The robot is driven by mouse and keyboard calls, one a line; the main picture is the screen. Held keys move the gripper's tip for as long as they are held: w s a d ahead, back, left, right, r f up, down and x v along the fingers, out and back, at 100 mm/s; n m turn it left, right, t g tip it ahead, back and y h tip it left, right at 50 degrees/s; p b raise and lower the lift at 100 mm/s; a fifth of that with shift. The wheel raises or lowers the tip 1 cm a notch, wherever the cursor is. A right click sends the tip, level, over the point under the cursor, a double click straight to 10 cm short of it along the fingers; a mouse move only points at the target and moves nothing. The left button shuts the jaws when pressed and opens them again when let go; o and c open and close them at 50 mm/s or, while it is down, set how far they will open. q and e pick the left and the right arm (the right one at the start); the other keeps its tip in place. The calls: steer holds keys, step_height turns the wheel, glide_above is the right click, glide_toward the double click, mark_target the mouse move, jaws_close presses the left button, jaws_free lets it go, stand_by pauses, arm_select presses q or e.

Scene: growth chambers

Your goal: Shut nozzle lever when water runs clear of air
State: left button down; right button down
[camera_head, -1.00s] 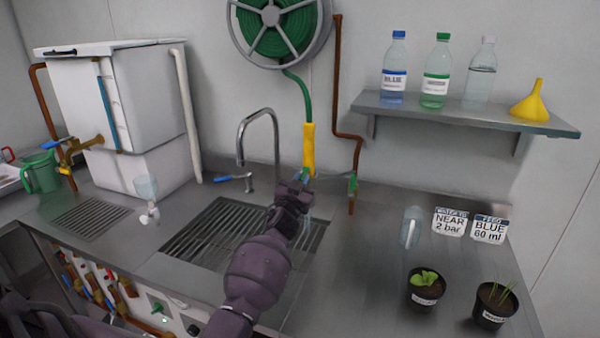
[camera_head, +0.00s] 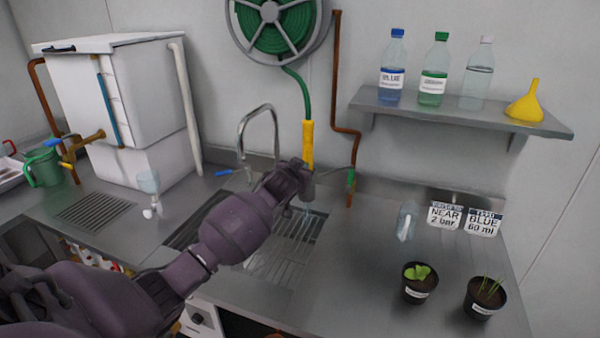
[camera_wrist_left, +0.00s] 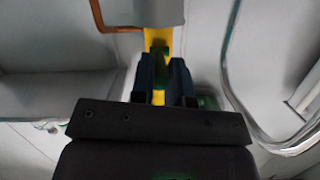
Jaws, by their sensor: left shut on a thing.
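The yellow nozzle (camera_head: 308,145) hangs from the green hose (camera_head: 296,82) above the sink grating (camera_head: 285,255). My left gripper (camera_head: 303,180) is at the nozzle's lower end and hides it in the head view. In the left wrist view the two dark fingers (camera_wrist_left: 165,82) are closed around a yellow and green part of the nozzle (camera_wrist_left: 158,40). I cannot tell the lever apart from the nozzle body. A faint pale bluish streak of water (camera_head: 306,222) shows below the gripper; whether it holds air bubbles is too small to tell. My right gripper is not in view.
A metal tap (camera_head: 257,112) stands left of the nozzle, and a brown pipe (camera_head: 343,128) runs down at its right. Two potted plants (camera_head: 421,291) and label cards (camera_head: 446,216) stand on the right counter. A shelf (camera_head: 450,112) holds bottles and a yellow funnel (camera_head: 525,105).

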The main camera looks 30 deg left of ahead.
arm_select(q)
steer(key=shift+w+r+g, duration=0.1)
steer(key=shift+r+g, duration=0.2)
steer(key=shift+g, duration=0.4)
steer(key=shift+h, duration=0.3)
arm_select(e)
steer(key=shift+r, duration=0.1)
arm_select(q)
steer(key=c, duration=1.1)
jaws_free()
steer(key=v, duration=1)
steer(key=shift+s+r+b, duration=0.3)
steer(key=shift+b, duration=0.15)
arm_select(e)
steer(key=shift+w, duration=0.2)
arm_select(q)
steer(key=shift+d, duration=0.1)
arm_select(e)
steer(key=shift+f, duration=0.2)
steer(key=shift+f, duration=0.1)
